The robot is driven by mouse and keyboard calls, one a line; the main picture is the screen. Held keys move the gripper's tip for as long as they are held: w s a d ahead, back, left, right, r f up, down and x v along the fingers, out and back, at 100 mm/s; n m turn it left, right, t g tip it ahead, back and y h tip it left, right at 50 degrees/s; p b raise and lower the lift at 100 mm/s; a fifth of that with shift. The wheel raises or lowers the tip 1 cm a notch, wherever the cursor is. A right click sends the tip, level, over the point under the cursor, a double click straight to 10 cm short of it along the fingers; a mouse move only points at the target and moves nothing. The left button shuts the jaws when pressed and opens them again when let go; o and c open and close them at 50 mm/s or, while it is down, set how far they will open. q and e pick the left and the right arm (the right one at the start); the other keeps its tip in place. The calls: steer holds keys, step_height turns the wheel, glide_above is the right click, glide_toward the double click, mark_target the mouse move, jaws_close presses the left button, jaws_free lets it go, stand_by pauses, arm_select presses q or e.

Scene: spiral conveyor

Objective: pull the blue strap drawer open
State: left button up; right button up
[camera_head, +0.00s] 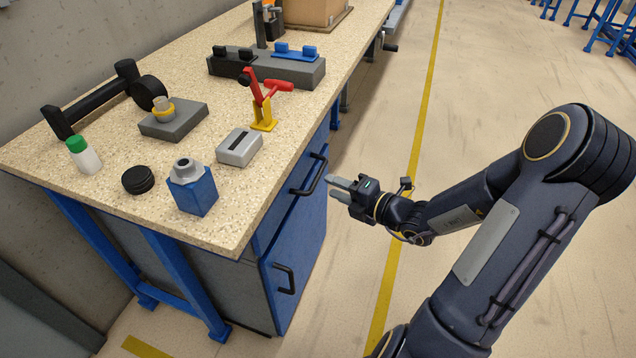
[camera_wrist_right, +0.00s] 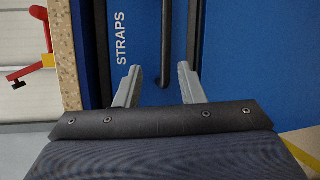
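The blue strap drawer (camera_head: 278,217) is the upper front of the cabinet under the bench. The right wrist view shows its blue face (camera_wrist_right: 135,18) with the word STRAPS. Its black bar handle (camera_head: 314,175) also shows in the right wrist view (camera_wrist_right: 166,45). The drawer looks shut. My right gripper (camera_head: 335,186) is at the handle's height, just in front of it. In the right wrist view its two grey fingers (camera_wrist_right: 158,86) are apart, with the handle's end between them in the picture; I cannot tell whether they touch it. My left gripper is not in view.
A blue cabinet door (camera_head: 303,250) with its own black handle (camera_head: 285,279) is below the drawer. The speckled bench top (camera_head: 225,220) holds a red and yellow toggle clamp (camera_head: 264,105), a grey box (camera_head: 239,148) and a blue block (camera_head: 192,190).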

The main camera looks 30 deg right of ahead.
mark_target(318, 175)
steer(key=shift+m+h, duration=0.3)
steer(key=shift+m, duration=0.5)
steer(key=b+x, duration=0.1)
steer(key=x, duration=0.1)
steer(key=d+b+x, duration=0.1)
steer(key=x, duration=0.2)
steer(key=b+x, duration=0.1)
steer(key=x, duration=0.1)
steer(key=shift+w+d+f, duration=0.1)
steer(key=shift+w+f, duration=0.25)
steer(key=shift+w, duration=0.15)
steer(key=shift+t, duration=0.3)
jaws_close()
